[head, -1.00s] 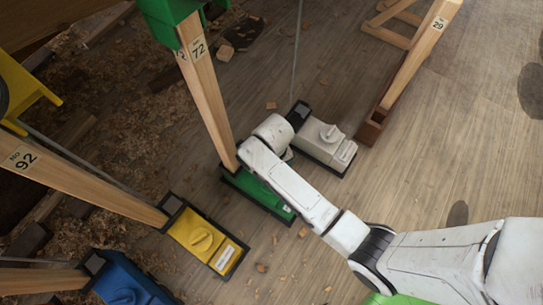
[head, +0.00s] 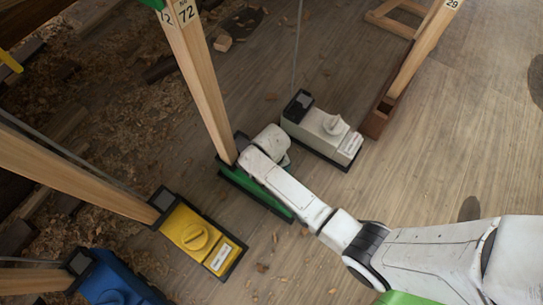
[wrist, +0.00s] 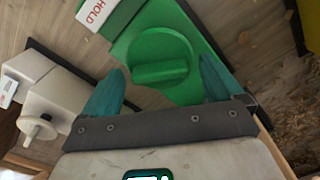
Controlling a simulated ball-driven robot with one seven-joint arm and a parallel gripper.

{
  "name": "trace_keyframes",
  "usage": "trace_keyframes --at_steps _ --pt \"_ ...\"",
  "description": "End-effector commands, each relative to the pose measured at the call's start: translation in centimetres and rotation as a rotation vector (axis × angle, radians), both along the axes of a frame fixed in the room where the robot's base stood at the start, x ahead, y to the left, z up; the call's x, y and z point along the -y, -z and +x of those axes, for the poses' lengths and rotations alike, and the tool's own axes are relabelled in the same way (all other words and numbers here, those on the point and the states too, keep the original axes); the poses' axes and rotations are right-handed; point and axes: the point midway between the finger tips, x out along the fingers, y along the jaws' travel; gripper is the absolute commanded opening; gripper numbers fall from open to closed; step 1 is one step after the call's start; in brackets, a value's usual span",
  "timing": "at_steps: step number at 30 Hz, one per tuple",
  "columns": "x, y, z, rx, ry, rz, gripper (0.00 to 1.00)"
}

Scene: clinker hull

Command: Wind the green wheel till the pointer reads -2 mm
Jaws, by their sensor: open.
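The green wheel (wrist: 160,58) is a round knob with a raised grip bar, on top of a green box (wrist: 190,20) in the wrist view. My gripper (wrist: 160,82) is open, with its teal fingers on either side of the wheel's near part; I cannot tell whether they touch it. In the head view the green box (head: 282,209) shows only in part at the foot of the post marked 72, and my arm hides its wheel. No pointer or scale is readable in either view.
A white box with a knob (head: 325,130) stands right of the green one. A yellow box (head: 200,235) and a blue box (head: 112,284) are to the left. The wooden post 72 (head: 200,85) rises beside my arm.

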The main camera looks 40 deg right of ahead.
Motion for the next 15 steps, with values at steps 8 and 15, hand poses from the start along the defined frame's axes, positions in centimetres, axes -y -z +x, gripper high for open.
trace_keyframes --at_steps 8,15 --pt "0.0 0.07 0.02 0.0 0.0 0.0 0.94" --pt "0.01 0.07 0.0 0.0 0.0 0.0 0.71"
